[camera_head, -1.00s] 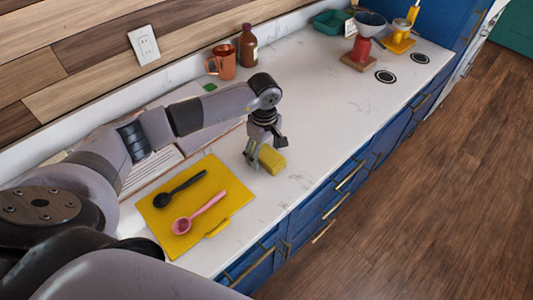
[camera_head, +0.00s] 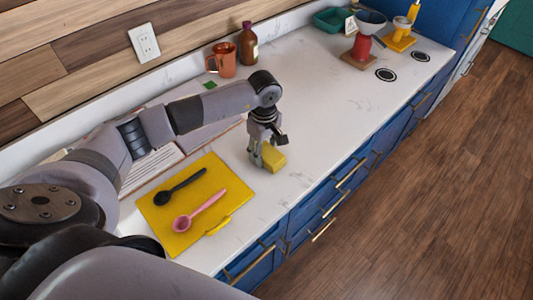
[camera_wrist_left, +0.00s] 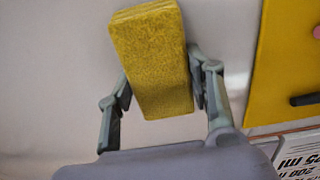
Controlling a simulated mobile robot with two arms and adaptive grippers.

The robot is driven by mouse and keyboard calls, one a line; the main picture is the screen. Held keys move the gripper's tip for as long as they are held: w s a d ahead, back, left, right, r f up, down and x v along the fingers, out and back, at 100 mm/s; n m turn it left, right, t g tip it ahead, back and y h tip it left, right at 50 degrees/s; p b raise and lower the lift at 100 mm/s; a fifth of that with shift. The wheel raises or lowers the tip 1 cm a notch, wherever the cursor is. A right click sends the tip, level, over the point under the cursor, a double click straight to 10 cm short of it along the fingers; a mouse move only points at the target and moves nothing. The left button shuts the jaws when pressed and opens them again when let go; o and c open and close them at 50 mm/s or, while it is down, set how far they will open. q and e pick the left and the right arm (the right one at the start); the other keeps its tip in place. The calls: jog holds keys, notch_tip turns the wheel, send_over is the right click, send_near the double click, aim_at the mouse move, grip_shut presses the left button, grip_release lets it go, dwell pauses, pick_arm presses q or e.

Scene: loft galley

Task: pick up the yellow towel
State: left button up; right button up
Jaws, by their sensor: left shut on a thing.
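The yellow towel (camera_head: 273,158) is a small folded block on the white counter in the head view. In the left wrist view the towel (camera_wrist_left: 152,55) lies between the two fingers. My left gripper (camera_head: 262,160) is shut on the towel near one end, with a finger on each long side. The towel looks to be at counter height; I cannot tell whether it is clear of the surface. My right gripper is not in view.
A yellow mat (camera_head: 215,181) with a black spoon (camera_head: 180,187) and a pink spoon (camera_head: 199,211) lies left of the towel. An orange mug (camera_head: 224,60) and a brown bottle (camera_head: 248,45) stand at the wall. The counter right of the towel is clear.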

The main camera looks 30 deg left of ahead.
aim_at(265, 149)
pick_arm(q)
jog(key=shift+r, duration=0.5)
jog(key=shift+r+b, duration=2.4)
jog(key=shift+r, duration=7.15)
